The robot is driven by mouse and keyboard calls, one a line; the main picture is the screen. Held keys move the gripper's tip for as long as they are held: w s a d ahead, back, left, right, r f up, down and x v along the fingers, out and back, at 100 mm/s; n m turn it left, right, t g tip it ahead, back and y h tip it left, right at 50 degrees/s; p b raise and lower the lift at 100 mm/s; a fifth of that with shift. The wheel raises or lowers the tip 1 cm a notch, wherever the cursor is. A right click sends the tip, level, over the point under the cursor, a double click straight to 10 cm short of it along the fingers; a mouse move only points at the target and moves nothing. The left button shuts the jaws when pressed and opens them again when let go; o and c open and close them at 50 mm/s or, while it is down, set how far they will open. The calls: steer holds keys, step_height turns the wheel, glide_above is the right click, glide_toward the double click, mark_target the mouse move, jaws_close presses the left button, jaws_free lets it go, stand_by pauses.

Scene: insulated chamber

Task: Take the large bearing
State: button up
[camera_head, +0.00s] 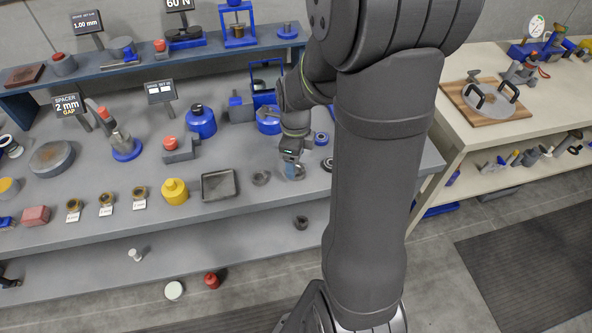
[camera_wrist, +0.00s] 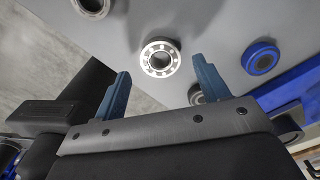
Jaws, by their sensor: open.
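A steel bearing (camera_wrist: 160,57) with a ring of balls around a dark hole lies flat on the grey bench in the wrist view. I take it for the large bearing. My gripper (camera_wrist: 162,81) is open, and the bearing shows between and just beyond its two blue fingers. The fingers appear empty and apart from it. In the head view my gripper (camera_head: 293,170) is low over the bench near its front edge. There it largely hides what lies beneath.
A metal ring (camera_head: 261,177) lies left of my gripper, and a blue-rimmed ring (camera_head: 321,138) lies behind it to the right. A dark ring (camera_head: 327,164) sits close on the right, partly behind my arm. A black-rimmed tray (camera_head: 219,185) and a yellow weight (camera_head: 174,191) stand further left.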

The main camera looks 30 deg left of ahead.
step_height(320, 180, down, 3)
steer(key=shift+d+f, duration=0.1)
steer(key=shift+f, duration=0.05)
steer(key=c, duration=1.1)
